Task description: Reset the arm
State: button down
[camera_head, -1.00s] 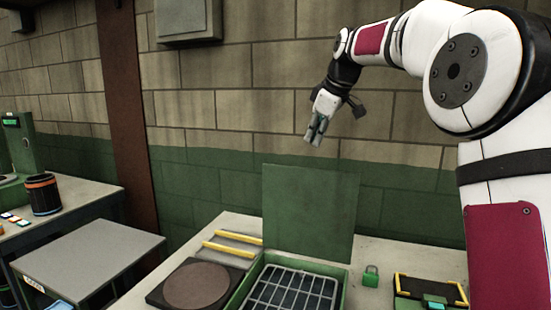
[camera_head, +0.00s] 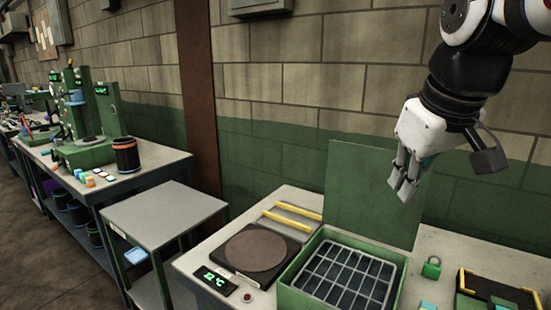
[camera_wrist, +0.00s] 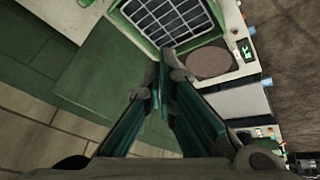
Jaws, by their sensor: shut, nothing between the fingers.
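My gripper (camera_head: 403,190) hangs in the air at the right in the head view, above the table and in front of the raised green lid. Its fingers point down, and they are shut with nothing between them. In the wrist view the closed fingertips (camera_wrist: 163,58) lie over the edge of the open green box with a wire grid (camera_wrist: 170,15). The same green box (camera_head: 292,293) stands below and left of my gripper in the head view, its lid (camera_head: 372,190) upright behind it. My gripper appears apart from the box and lid.
A green padlock (camera_head: 432,267) and a black-yellow tray (camera_head: 500,290) are right. A bare grey side table (camera_head: 165,213) stands left.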

jog(key=s+f+m, duration=0.3)
jog(key=s+f, duration=0.7)
jog(key=s, duration=0.4)
jog(key=shift+s+a+f+m, duration=0.2)
jog(key=shift+s+f+m, duration=0.1)
jog(key=shift+s+f, duration=0.05)
